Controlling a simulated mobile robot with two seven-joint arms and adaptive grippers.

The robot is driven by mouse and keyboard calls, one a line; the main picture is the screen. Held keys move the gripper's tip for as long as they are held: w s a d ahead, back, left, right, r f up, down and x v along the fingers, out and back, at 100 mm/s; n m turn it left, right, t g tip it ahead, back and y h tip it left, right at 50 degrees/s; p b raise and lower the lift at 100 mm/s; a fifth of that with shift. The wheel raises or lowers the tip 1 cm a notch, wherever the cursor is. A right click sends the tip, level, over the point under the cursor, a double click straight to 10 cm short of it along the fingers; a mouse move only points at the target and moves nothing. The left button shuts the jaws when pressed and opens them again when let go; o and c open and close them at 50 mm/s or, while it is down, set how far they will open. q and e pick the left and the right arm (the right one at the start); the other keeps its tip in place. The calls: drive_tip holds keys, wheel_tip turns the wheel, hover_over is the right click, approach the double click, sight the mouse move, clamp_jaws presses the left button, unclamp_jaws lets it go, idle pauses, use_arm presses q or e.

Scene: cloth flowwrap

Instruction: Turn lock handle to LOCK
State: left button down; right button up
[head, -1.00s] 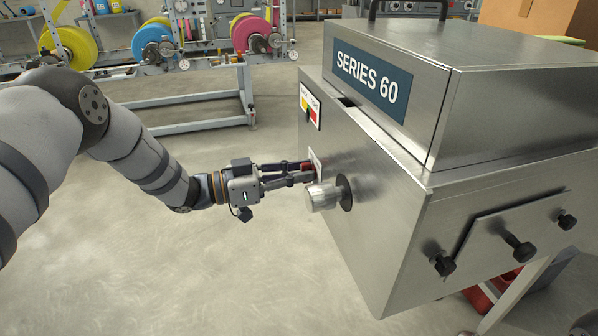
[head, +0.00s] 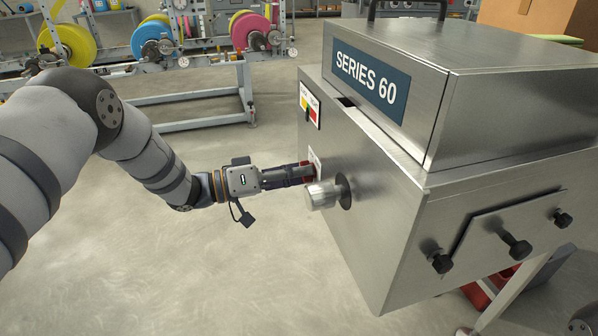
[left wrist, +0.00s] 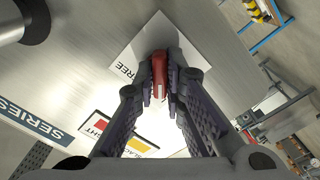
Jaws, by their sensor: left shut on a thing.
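The red lock handle (left wrist: 159,76) sits on a white label plate on the side of the metal machine. In the left wrist view the plate (left wrist: 190,50) shows the word FREE at its left edge; no LOCK word is readable. My left gripper (left wrist: 160,85) is shut on the red handle, one finger on each side. In the head view my left gripper (head: 308,172) reaches the machine face, and its fingers hide most of the handle (head: 306,168). My right gripper is not in view.
The SERIES 60 machine (head: 385,200) fills the right side. A round metal knob (head: 322,196) sticks out close to my left gripper. A red and yellow label (head: 309,104) is above it. Open floor (head: 200,280) lies to the left; a rack with coloured rolls (head: 160,45) stands behind.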

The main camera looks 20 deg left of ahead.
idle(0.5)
use_arm(q)
drive_tip(key=c, duration=1.7)
unclamp_jaws()
drive_tip(key=shift+o, duration=0.2)
drive_tip(key=v, duration=1.2)
drive_tip(key=shift+d+f, duration=0.1)
